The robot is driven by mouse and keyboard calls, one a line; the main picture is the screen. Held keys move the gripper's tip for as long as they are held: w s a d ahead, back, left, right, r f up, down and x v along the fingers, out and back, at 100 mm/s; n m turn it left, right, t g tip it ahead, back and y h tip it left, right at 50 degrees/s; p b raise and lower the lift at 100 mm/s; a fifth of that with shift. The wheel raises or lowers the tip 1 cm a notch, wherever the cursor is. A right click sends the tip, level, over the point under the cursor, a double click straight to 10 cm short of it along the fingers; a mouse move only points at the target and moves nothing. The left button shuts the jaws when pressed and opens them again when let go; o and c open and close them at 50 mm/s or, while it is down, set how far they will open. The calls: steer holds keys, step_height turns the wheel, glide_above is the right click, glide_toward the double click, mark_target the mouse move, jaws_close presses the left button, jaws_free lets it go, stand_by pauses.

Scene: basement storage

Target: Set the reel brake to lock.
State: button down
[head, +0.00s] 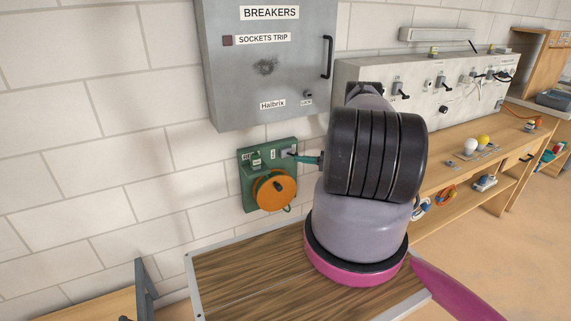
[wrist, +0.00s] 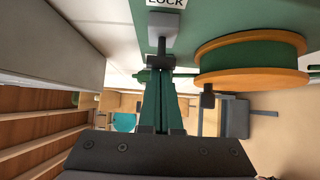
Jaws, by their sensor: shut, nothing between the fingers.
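The green reel panel (head: 246,190) is mounted on the wall and carries an orange-and-green reel (head: 273,189). In the wrist view the reel (wrist: 252,57) is to the right of my fingers. A grey lever (wrist: 162,32) on the panel shows there just below a label reading LOCK (wrist: 165,3). My gripper (head: 300,157) is at the panel's upper right side, its teal fingers shut and empty. In the wrist view my gripper (wrist: 160,72) has its tips at the lever's lower end; whether they touch it I cannot tell. My arm hides the area right of the panel.
A grey breaker box (head: 265,75) hangs just above the panel. A board with several switches (head: 430,95) and a wooden bench (head: 460,178) are to the right. A wood-topped surface with a metal edge (head: 235,275) lies below my arm.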

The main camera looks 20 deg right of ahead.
step_height(320, 180, up, 10)
stand_by(0.5)
steer(key=shift+d, duration=0.1)
